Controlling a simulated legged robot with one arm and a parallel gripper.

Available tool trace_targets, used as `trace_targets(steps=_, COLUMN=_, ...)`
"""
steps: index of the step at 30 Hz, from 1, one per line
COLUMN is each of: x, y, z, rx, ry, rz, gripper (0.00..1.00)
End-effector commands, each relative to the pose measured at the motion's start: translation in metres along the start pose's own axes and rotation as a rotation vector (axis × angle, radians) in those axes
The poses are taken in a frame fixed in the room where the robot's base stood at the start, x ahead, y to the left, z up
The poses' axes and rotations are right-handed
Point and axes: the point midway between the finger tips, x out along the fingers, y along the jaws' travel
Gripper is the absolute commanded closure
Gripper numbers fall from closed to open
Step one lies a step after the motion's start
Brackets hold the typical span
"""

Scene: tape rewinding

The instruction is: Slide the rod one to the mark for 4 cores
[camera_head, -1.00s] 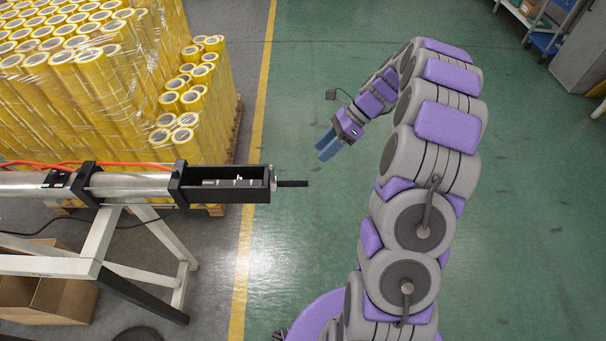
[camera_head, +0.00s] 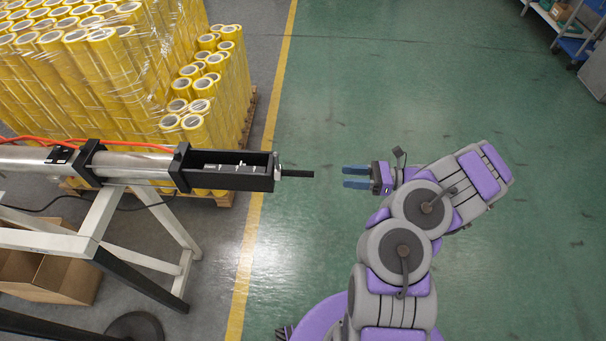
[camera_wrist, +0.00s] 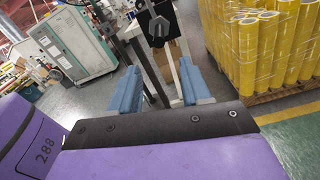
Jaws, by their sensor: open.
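The black rod (camera_head: 297,173) sticks out to the right from the end of a black open-topped housing (camera_head: 230,184). White marks (camera_head: 237,169) show inside the housing, but their labels are too small to read. My gripper (camera_head: 356,177) is open and empty, to the right of the rod's tip, roughly level with it in the picture and apart from it. In the wrist view, the two blue fingers of my gripper (camera_wrist: 160,88) stand apart, and the black end of the housing (camera_wrist: 155,24) shows beyond and between them.
A silver tube (camera_head: 130,165) on a white frame (camera_head: 105,217) leads to the housing. Wrapped yellow rolls (camera_head: 105,75) stand on a pallet behind. A cardboard box (camera_head: 50,275) is under the frame. The green floor (camera_head: 400,80) is clear. A grey-green cabinet (camera_wrist: 75,45) shows in the wrist view.

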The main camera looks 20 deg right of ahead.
Motion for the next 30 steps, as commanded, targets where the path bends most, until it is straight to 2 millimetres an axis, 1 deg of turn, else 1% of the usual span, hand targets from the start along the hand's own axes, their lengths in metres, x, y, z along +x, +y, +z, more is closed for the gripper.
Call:
trace_targets(steps=1, x=0.012, y=0.0, z=0.0, rx=-0.001, ry=-0.004, rz=0.005, gripper=0.53)
trace_targets(steps=3, x=0.027, y=0.001, z=0.0, rx=-0.001, ry=-0.003, rz=0.005, gripper=0.53)
trace_targets(steps=9, x=0.069, y=0.002, z=-0.001, rx=0.0, ry=-0.002, rz=0.007, gripper=0.53)
trace_targets(steps=15, x=0.107, y=0.002, z=0.0, rx=-0.001, ry=-0.001, rz=0.006, gripper=0.53)
trace_targets(steps=18, x=0.121, y=0.001, z=-0.001, rx=-0.001, ry=0.002, rz=0.004, gripper=0.53)
trace_targets(steps=24, x=0.138, y=0.001, z=-0.001, rx=0.0, ry=0.0, rz=0.004, gripper=0.53)
trace_targets(steps=30, x=0.143, y=0.001, z=0.0, rx=0.0, ry=0.001, rz=0.002, gripper=0.53)
